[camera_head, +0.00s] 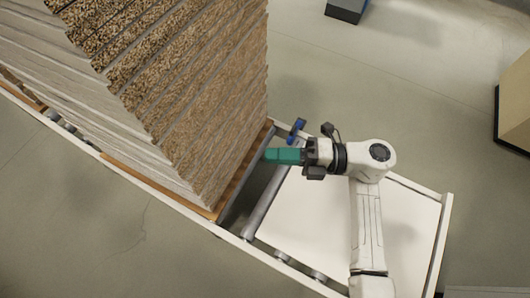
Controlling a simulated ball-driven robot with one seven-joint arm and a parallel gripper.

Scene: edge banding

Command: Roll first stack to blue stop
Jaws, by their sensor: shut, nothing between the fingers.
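A tall stack of boards (190,100) with rough brown chipboard edges and pale faces stands on a thin wooden base (246,182) on the roller conveyor. A small blue piece (297,128), which looks like the blue stop, sits at the conveyor's far rail just right of the stack's base. My gripper (270,155) has teal fingers, is shut and empty, and points left toward the stack's lower right corner. It lies just below the blue piece in the picture. Whether the fingertips touch the stack, I cannot tell.
The white-railed conveyor (165,197) runs from upper left to lower right. Bare rollers (265,205) show right of the stack. Another wooden base edge (22,95) shows at the far left. A dark box with blue (345,10) and a tan block (514,105) stand on the open floor.

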